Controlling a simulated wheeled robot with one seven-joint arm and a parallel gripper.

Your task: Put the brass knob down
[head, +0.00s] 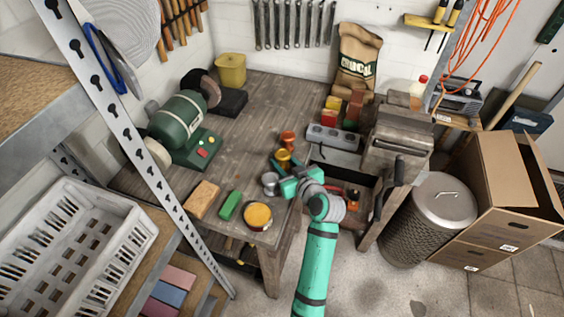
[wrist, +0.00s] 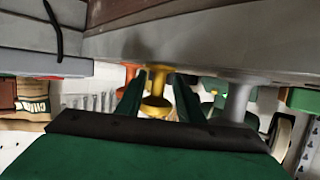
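The brass knob (head: 284,157) stands on the workbench near its front edge, between a copper knob (head: 287,139) and a grey metal knob (head: 270,183). My gripper (head: 284,164) is low over the bench at the brass knob. In the wrist view, which looks upside down, the brass knob (wrist: 155,104) shows between the two spread green fingers of my gripper (wrist: 159,85). A gap shows beside the knob, so the fingers look open. The knob's foot seems to meet the bench surface; exact contact is hard to see.
The workbench (head: 245,135) has clear room left of the knobs. A yellow-filled tin (head: 258,216), a green block (head: 229,206) and a tan block (head: 204,199) lie at the front. An open drawer (head: 335,183) and grey vise (head: 397,146) are at right. A green grinder (head: 182,123) stands left.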

